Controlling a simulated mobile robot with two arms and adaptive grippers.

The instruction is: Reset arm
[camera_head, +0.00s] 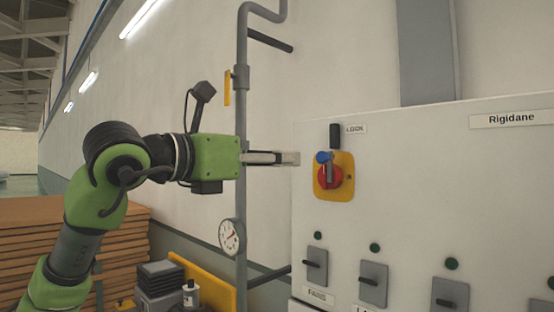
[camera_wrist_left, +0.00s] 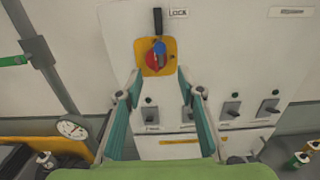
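My left arm reaches in from the left in the head view, with its left gripper (camera_head: 297,158) level, pointing right at the white cabinet (camera_head: 430,200). In the left wrist view the left gripper (camera_wrist_left: 160,84) is open, its two fingers apart with nothing between the tips. The red rotary switch (camera_head: 329,177) on its yellow plate (camera_head: 346,189) is just right of the fingertips in the head view. A blue piece (camera_head: 323,157) sits on the switch. In the left wrist view the switch (camera_wrist_left: 153,60) appears beyond the fingertips. My right gripper is not in view.
Several grey toggle switches (camera_head: 373,284) line the cabinet below the plate. A vertical grey pipe (camera_head: 241,110) with a round gauge (camera_head: 231,237) runs behind my left gripper. Stacked brown boards (camera_head: 125,240) and a bottle (camera_head: 190,294) stand lower left.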

